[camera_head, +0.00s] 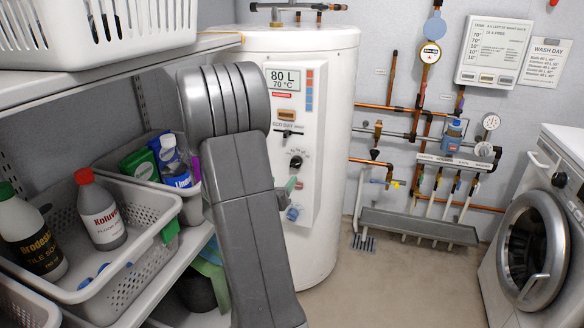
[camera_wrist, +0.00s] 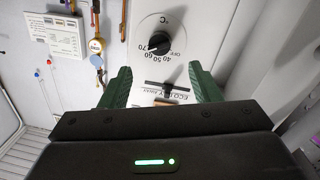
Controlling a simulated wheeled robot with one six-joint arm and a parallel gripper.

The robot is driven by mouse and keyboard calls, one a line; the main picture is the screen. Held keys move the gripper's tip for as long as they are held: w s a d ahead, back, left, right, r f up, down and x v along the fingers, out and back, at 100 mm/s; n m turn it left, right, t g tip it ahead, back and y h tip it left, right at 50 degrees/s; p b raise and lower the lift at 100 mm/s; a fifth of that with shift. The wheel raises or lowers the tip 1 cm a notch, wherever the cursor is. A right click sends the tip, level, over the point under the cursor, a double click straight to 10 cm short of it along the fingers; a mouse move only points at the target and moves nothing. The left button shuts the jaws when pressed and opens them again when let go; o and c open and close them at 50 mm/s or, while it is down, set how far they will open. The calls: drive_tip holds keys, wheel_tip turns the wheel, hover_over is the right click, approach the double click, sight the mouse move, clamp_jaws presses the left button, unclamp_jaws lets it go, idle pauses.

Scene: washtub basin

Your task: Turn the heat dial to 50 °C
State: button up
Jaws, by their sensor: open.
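The heat dial (camera_head: 296,161) is a black knob on the white front panel of the water heater (camera_head: 325,70). In the wrist view the dial (camera_wrist: 159,43) sits on a round white plate marked OFF, 40, 50, 60, 70 and °C, and looks upside down. A pale mark on the knob faces the lower left, around 60 to 70; the exact setting is too small to tell. My gripper (camera_wrist: 160,70) is open and empty. Its green fingers stand apart below the dial and do not touch it. In the head view my arm mostly hides the gripper.
A dark T-shaped lever (camera_wrist: 167,86) with an ECO label lies between the fingers, close to the dial. A shelf with baskets (camera_head: 130,255) stands left. Pipes and gauges (camera_head: 430,53) line the wall right, and a washing machine (camera_head: 560,170) stands far right.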

sight(294, 166)
drive_tip(key=b+x, duration=0.1)
drive_tip(key=x, duration=0.9)
drive_tip(key=shift+w+d, duration=0.1)
drive_tip(key=shift+w, duration=0.1)
drive_tip(key=c, duration=1)
